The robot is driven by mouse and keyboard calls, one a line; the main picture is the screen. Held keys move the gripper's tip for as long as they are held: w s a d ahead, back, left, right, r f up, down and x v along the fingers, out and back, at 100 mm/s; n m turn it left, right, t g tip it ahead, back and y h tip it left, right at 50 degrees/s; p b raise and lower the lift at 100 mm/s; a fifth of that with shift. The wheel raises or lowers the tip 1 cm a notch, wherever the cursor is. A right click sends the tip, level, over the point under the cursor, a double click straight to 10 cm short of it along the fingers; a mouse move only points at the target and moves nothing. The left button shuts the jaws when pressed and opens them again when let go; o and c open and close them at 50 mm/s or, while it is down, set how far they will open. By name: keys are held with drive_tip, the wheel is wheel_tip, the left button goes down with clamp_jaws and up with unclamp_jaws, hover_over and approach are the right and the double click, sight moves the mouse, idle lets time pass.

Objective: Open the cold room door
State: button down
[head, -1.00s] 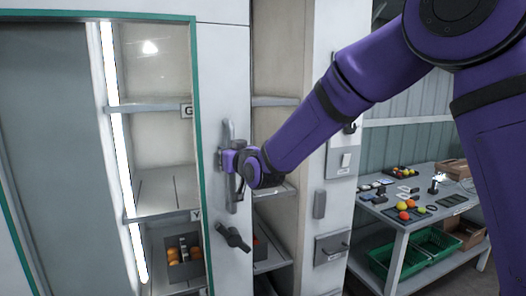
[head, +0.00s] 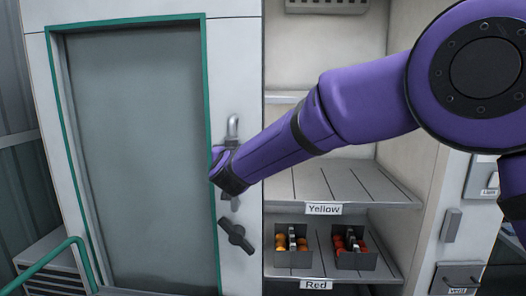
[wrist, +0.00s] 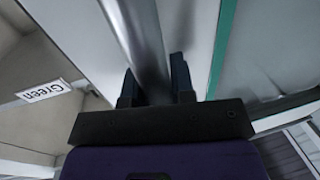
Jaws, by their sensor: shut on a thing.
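The cold room door (head: 235,70) is a white panel with a green-edged grey window (head: 140,150). In the wrist view, my gripper (wrist: 156,86) is shut with one finger on each side of the handle (wrist: 139,40).
The shelves carry a Yellow label (head: 323,209) and a Red label (head: 315,285). Two dark boxes (head: 293,259) of produce stand on the lower shelf. A switch panel (head: 484,180) is on the right wall. A green rail (head: 50,263) and vented grey unit (head: 45,285) are lower left.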

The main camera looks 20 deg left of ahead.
drive_tip(key=shift+s+a, duration=0.25)
drive_tip(key=shift+a, duration=0.45)
drive_tip(key=shift+s+a, duration=0.2)
drive_tip(key=shift+a, duration=0.5)
drive_tip(key=shift+s+a, duration=0.25)
drive_tip(key=shift+a, duration=0.45)
drive_tip(key=c, duration=1)
unclamp_jaws()
drive_tip(key=v, duration=1)
drive_tip(key=shift+s+d, duration=0.2)
drive_tip(key=shift+s, duration=0.15)
